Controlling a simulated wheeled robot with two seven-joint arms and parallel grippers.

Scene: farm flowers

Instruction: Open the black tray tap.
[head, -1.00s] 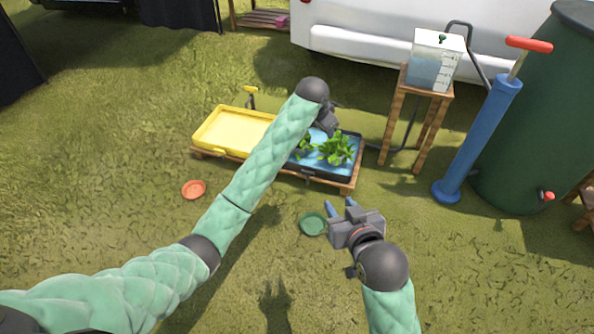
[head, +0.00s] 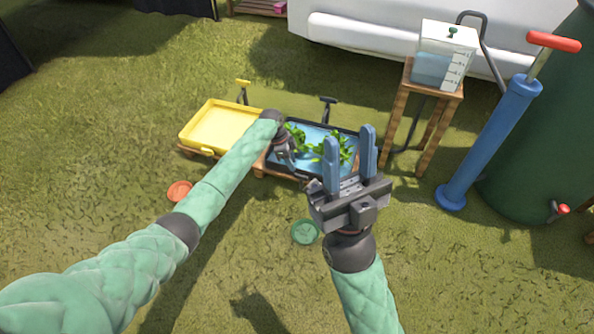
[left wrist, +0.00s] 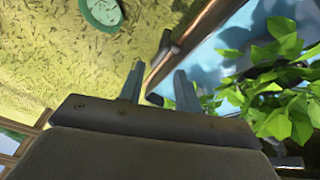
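The black tray (head: 335,126) holds blue water and green leafy plants (head: 300,138). A post with a dark handle, which looks like its tap (head: 328,102), stands at its back edge. My left gripper (head: 288,158) is at the tray's front left; its fingers are hard to see in the head view. In the left wrist view my left gripper (left wrist: 158,88) has its fingers apart beside the tray wall. A small dark part at the tray edge (left wrist: 163,48) shows beyond the gap. My right gripper (head: 349,150) is open and empty, fingers upward, hiding part of the tray's right side.
A red disc (head: 179,191) and green disc (head: 305,232) lie on the grass. A water tank (head: 446,55) on a wooden stand, a blue pump (head: 490,140) and a green barrel (head: 545,160) are right.

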